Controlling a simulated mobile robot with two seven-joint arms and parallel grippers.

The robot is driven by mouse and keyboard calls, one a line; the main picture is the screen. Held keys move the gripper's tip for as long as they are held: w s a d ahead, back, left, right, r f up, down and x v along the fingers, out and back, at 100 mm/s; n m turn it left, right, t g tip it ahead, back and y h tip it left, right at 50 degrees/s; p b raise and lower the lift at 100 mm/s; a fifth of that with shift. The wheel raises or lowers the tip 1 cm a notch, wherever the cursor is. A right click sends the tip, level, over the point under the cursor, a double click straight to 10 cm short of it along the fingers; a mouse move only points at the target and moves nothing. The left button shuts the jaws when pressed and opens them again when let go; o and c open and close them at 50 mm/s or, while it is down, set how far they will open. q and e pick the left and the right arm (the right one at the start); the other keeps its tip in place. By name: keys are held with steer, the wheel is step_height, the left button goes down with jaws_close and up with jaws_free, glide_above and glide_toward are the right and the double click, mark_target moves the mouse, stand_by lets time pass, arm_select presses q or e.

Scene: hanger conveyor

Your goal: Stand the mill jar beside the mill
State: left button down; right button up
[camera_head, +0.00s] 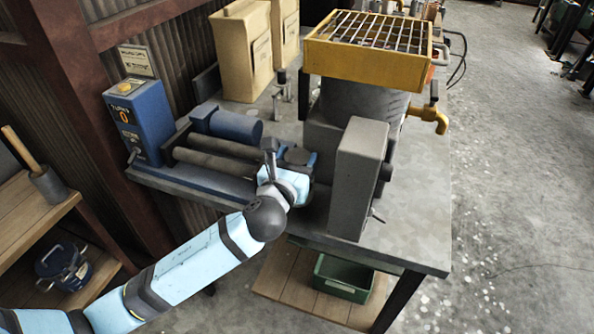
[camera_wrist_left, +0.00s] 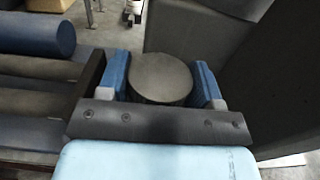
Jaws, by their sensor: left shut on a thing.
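The mill is a blue machine with dark rollers (camera_head: 215,160) and an upright blue control box (camera_head: 143,118) at its left end. My left gripper (camera_head: 291,168) is just past the mill's right end, over the grey bench. In the left wrist view its two blue fingers (camera_wrist_left: 163,82) are shut on the mill jar, whose round dark grey top (camera_wrist_left: 160,75) shows between them. The rollers lie to the left of the jar there and look empty. The jar's lower part is hidden, so I cannot tell whether it touches the bench. My right gripper is out of view.
A tall grey housing (camera_head: 357,178) stands close to the right of my left gripper. A yellow grated hopper (camera_head: 318,55) is behind it. Tan sacks (camera_head: 242,50) stand at the back. A green bin (camera_head: 342,281) is on the lower shelf. The bench's front right corner is clear.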

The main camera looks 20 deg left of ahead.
arm_select(q)
step_height(320, 180, down, 3)
steer(key=shift+r+b, duration=0.1)
steer(key=shift+b, duration=0.2)
steer(key=shift+c, duration=1.4)
jaws_free()
